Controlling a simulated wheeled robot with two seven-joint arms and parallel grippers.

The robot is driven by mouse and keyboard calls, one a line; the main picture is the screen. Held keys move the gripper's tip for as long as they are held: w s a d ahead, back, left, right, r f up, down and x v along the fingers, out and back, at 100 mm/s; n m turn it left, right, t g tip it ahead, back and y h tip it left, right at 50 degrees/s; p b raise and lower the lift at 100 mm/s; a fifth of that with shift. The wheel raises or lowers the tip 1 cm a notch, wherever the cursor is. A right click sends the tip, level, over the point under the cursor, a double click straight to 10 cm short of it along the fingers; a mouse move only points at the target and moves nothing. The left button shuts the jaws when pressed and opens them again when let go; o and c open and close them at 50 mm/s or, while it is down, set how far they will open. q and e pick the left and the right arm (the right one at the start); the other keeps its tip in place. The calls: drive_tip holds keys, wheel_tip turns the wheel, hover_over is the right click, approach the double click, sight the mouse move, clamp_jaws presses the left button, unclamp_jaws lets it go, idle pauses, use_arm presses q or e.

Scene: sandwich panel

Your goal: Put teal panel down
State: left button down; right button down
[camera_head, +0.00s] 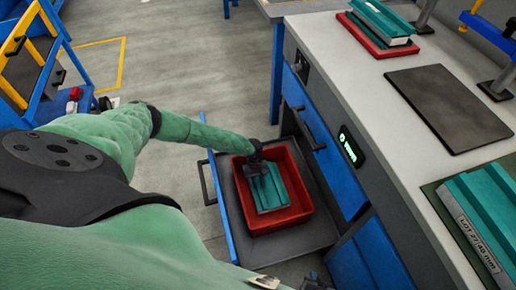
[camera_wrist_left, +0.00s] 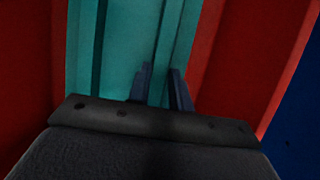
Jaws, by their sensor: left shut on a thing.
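A teal panel (camera_head: 268,190) is inside the red tray (camera_head: 297,213) in the open drawer. My left gripper (camera_head: 260,165) reaches down over the panel's far end and is shut on it. In the left wrist view the two dark fingers (camera_wrist_left: 160,90) grip a raised rib of the teal panel (camera_wrist_left: 120,50), with the red tray (camera_wrist_left: 225,50) on both sides. I cannot tell whether the panel touches the tray floor. A dark part, possibly my right gripper, shows at the bottom edge of the head view, but its fingers cannot be made out.
The open drawer (camera_head: 235,208) sticks out left of the grey workbench (camera_head: 345,60). On the bench are a second red tray (camera_head: 362,38) with a teal panel (camera_head: 385,22), a dark mat (camera_head: 450,105), and a teal panel (camera_head: 490,205) at the right edge. Open floor lies left of the drawer.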

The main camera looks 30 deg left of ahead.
use_arm(q)
drive_tip(key=shift+f, duration=0.65)
drive_tip(key=c, duration=1.3)
unclamp_jaws()
drive_tip(key=shift+o, duration=0.2)
drive_tip(key=v, duration=1.2)
